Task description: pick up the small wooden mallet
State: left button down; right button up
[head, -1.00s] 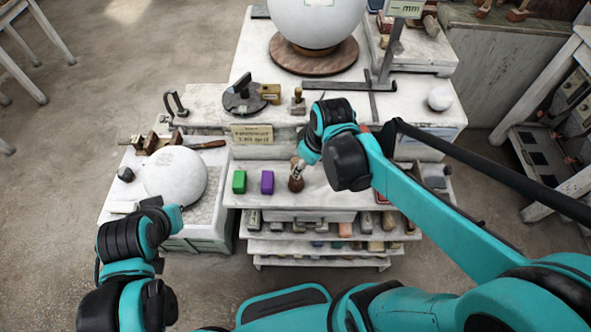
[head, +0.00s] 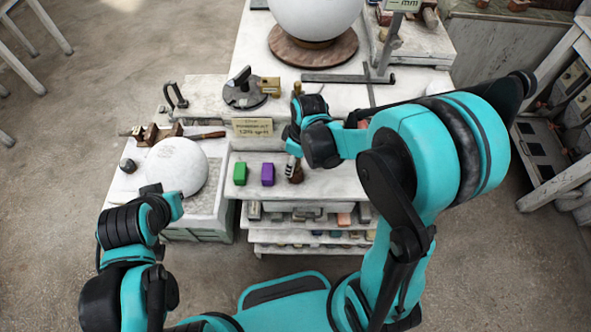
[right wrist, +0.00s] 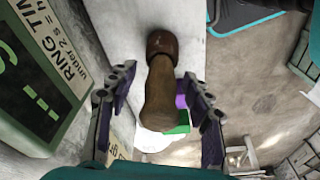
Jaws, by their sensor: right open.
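The small wooden mallet (right wrist: 158,100) shows in the right wrist view, with a dark brown end at the top and a lighter brown part below. In the head view the mallet (head: 297,178) is on the front shelf right of the purple block, partly hidden by my right gripper (head: 292,168). My right gripper (right wrist: 158,74) is open, with one finger on each side of the mallet and visible gaps between. My left arm is at the lower left of the head view, near the big white sphere; its fingers cannot be seen.
A purple block (head: 268,174) and a green block (head: 240,173) stand left of the mallet. The white sphere (head: 177,166) rests at left. Drawers of tools lie below the shelf.

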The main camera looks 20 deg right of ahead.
jog(key=shift+f, duration=0.2)
grip_shut()
jog(key=shift+r, duration=0.1)
